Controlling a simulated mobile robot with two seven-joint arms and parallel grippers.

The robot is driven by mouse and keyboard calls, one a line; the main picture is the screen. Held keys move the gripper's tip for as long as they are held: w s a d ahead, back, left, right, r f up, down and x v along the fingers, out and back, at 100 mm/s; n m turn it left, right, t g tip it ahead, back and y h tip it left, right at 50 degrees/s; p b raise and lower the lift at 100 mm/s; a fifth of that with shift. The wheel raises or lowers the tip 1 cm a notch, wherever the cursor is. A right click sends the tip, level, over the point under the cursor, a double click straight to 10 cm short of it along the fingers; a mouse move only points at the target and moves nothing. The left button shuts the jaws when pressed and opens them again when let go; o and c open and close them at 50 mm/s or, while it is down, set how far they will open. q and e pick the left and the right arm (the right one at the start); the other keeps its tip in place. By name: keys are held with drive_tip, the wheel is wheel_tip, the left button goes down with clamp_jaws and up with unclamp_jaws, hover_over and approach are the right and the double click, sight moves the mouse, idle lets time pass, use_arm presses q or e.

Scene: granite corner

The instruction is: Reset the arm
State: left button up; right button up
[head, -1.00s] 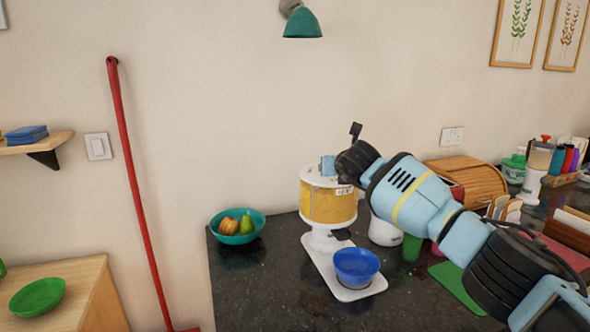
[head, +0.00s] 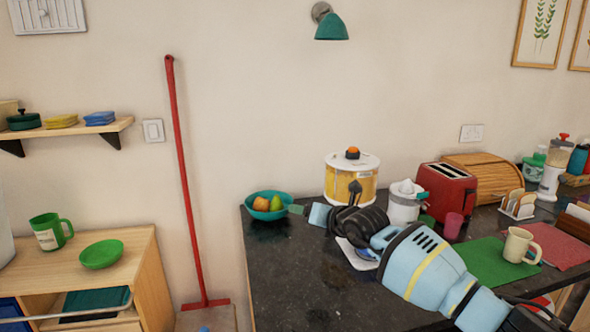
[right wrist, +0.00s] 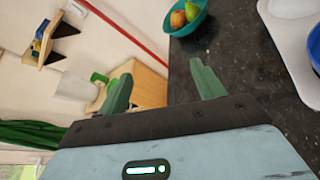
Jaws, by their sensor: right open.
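My right arm (head: 425,265) reaches in from the lower right of the head view. Its gripper (head: 296,209) points left over the dark counter, at the right of the teal fruit bowl, and hides part of the white base below the yellow dispenser. In the right wrist view, my right gripper (right wrist: 161,66) has its two green fingers spread wide with nothing between them. My left gripper is in neither view.
The teal bowl (head: 267,214) of fruit stands at the counter's left end. The yellow dispenser (head: 350,180), white juicer (head: 404,206) and red toaster (head: 446,195) stand behind my arm. A cream mug (head: 519,246) stands on a green mat (head: 485,268). The counter's front left (head: 300,285) is clear.

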drive_tip(key=s+a+f+m+t+y, duration=0.1)
drive_tip(key=s+a+m+t+y, duration=0.15)
drive_tip(key=s+m, duration=0.3)
drive_tip(key=s+a+f+m+t+y, duration=0.1)
drive_tip(key=s+a+m+t+y, duration=0.15)
drive_tip(key=s+m, duration=0.35)
drive_tip(key=s+d+f+m+g+h, duration=0.5)
drive_tip(key=s+d+f+m+h, duration=1.1)
drive_tip(key=s+d+f+m, duration=0.6)
drive_tip(key=s+d+f+g+y, duration=0.1)
drive_tip(key=s+f+g, duration=0.15)
drive_tip(key=s, duration=0.65)
drive_tip(key=s+d+f+m+g+y, duration=0.1)
drive_tip(key=s+g, duration=0.3)
drive_tip(key=s, duration=0.4)
drive_tip(key=s+d+f+g+y, duration=0.15)
drive_tip(key=s+g, duration=0.25)
drive_tip(key=s, duration=0.5)
drive_tip(key=w+a+f+t+y, duration=0.1)
drive_tip(key=w+a+f+t, duration=0.2)
drive_tip(key=w+f+t, duration=0.4)
drive_tip(key=shift+a+f+t, duration=0.3)
drive_tip(key=shift+f+t, duration=0.15)
drive_tip(key=shift+f, duration=1.35)
